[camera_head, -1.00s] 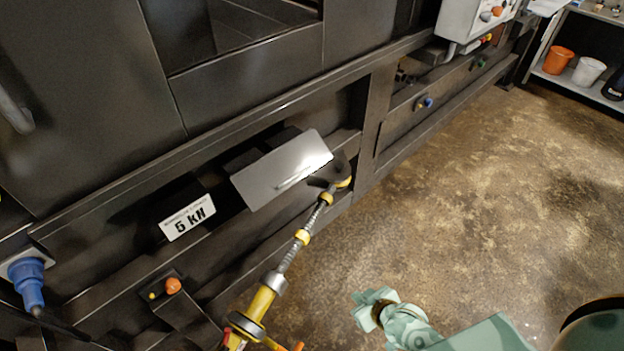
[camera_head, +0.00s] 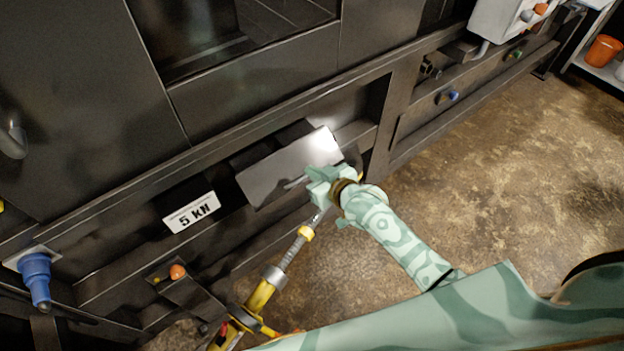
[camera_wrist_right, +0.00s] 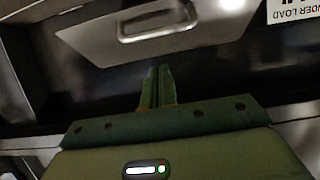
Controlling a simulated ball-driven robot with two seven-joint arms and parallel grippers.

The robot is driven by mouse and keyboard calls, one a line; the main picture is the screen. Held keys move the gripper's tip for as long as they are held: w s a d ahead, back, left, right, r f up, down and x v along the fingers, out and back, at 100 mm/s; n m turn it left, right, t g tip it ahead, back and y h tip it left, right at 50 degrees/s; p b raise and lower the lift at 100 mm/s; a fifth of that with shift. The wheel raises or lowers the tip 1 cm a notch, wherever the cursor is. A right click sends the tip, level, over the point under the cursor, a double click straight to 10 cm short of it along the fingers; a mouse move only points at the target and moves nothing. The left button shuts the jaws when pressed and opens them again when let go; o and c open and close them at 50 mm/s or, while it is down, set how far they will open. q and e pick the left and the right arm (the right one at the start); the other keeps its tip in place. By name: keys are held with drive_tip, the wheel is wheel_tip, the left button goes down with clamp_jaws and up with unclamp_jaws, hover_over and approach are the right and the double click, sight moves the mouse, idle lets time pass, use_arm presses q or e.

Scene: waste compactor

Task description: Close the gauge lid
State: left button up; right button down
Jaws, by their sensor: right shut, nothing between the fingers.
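The gauge lid is a flat grey metal plate (camera_head: 275,172) on the lower part of the dark machine, right of the "5 kN" sign. In the right wrist view the lid (camera_wrist_right: 100,40) fills the top left, with its bar handle (camera_wrist_right: 158,22) facing me. My right gripper (camera_head: 312,178) is at the lid's lower right edge, close to the handle. In the wrist view its fingers (camera_wrist_right: 158,80) are together and empty, a little below the lid's edge. Whether they touch the lid I cannot tell. My left gripper is not in view.
A yellow tool with a ribbed metal shaft (camera_head: 270,290) stands below the lid, its upper end hidden behind my right gripper. A blue plug (camera_head: 36,278) and an orange button (camera_head: 178,271) sit lower left. Open concrete floor (camera_head: 500,190) lies on the right.

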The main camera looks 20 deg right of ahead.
sight(295, 166)
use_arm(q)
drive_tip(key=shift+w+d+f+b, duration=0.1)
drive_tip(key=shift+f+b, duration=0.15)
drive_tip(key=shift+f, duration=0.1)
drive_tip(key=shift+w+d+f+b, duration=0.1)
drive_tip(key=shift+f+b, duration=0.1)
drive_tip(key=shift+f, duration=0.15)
use_arm(e)
drive_tip(key=f, duration=0.3)
drive_tip(key=shift+w+a+f, duration=0.1)
drive_tip(key=shift+w+a, duration=0.05)
drive_tip(key=shift+w, duration=0.25)
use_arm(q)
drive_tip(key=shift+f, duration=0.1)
